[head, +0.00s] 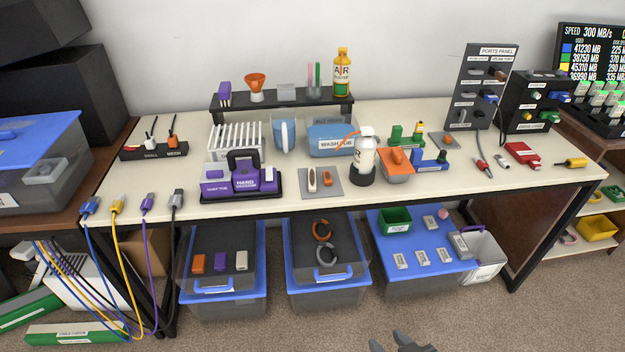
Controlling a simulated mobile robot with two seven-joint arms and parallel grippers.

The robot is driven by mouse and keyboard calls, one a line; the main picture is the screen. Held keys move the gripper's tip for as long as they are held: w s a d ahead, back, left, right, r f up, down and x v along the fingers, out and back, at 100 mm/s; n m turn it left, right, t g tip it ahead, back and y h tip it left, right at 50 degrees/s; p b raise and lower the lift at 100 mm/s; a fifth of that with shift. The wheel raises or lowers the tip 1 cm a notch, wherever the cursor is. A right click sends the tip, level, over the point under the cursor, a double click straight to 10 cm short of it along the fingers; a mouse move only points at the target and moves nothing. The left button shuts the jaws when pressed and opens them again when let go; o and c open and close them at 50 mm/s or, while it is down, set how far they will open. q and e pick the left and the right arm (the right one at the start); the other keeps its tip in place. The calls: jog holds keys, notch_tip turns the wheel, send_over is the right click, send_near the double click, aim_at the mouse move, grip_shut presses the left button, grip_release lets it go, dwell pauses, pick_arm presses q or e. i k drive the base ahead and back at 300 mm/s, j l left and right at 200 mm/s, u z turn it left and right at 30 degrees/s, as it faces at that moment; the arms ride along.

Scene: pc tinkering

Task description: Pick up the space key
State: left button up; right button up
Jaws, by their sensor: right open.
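Several small grey key-like pieces lie on the blue lid (380,222) of the right-hand bin under the table. A front row of them has small pale labels, one of them at the left end (401,260). A longer grey piece (460,245) lies at the lid's right edge. The lettering is too small to read, so I cannot tell which one is the space key. My right gripper (390,342) shows at the bottom edge, open and empty, over the carpet in front of the bin and apart from it. My left gripper is out of view.
A green tray (396,221) and a pink piece (443,213) share the lid. A white bin (487,262) stands right of it, beside the table leg. The cream tabletop (300,208) overhangs the bins. The carpet in front is clear.

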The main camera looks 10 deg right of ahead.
aim_at(311, 176)
jog(key=u, duration=1.4)
jog(key=l+u, duration=0.25)
jog(key=l, duration=1.7)
